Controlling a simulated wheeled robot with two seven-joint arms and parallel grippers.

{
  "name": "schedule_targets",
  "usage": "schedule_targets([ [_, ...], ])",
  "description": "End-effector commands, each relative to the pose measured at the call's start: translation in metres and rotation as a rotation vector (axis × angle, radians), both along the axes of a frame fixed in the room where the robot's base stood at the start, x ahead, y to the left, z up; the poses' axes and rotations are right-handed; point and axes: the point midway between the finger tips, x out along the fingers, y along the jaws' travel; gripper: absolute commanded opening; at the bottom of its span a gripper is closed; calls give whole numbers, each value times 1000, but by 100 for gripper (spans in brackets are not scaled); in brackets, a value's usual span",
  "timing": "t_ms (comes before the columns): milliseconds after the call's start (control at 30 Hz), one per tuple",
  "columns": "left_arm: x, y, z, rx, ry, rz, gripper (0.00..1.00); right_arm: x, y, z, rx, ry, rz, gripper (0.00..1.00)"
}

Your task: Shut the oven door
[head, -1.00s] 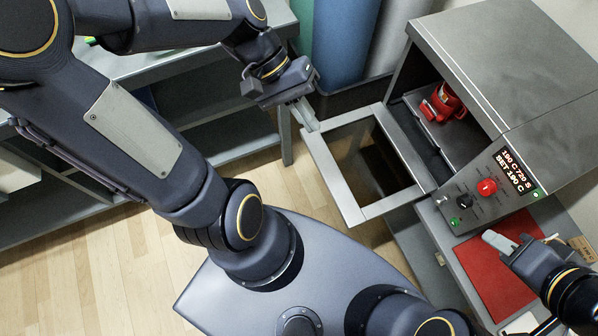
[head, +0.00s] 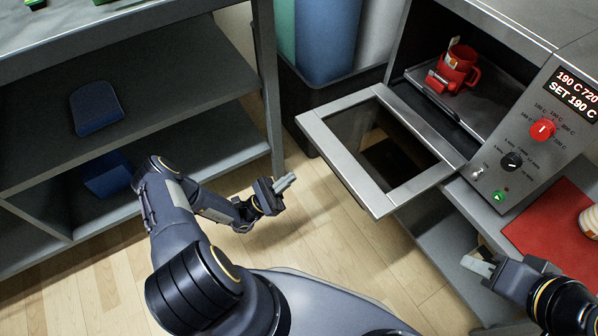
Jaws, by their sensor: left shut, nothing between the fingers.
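The oven (head: 485,25) stands at the upper right with its mouth open. Its door (head: 316,128), a grey frame around a dark window, is folded down and sticks out toward the left, roughly flat. A red mug (head: 459,66) with a small tag and a red clamp-like piece (head: 436,82) sit inside on the oven tray. My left gripper (head: 286,183) is shut and empty, left of the door and apart from it, seemingly lower down. My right gripper (head: 480,265) is below the control panel, apart from the door; its fingers look close together, but I cannot tell whether they are shut.
The control panel (head: 545,130) has a red knob, a black knob and a display with "SET 190 C". A red mat (head: 545,225) with a pale cup (head: 590,222) lies at right. Grey shelves (head: 120,125) with blue items fill the left. A dark bin (head: 335,90) holds rolls behind the door.

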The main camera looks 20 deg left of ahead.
Motion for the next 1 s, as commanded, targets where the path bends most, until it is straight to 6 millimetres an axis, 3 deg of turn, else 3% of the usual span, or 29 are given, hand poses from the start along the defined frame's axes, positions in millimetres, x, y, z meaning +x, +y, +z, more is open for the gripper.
schedule_targets([
  [33, -2, 1, -19, -36, 13, 37, 0, 0, 0, -10, 0, 0, 0, 33],
  [100, -3, 2, -28, -66, 23, 69, 0, 0, 0, -12, 0, 0, 0, 33],
  [267, 1, 0, -27, -85, 28, 89, 0, 0, 0, -12, 0, -1, 0, 33],
  [767, 56, -45, 38, -81, 27, 81, 0, 0, 0, -22, 0, 0, 0, 33],
  [1000, 55, -44, 70, -81, 29, 84, 0, 0, 0, -25, 0, 0, 0, 33],
])
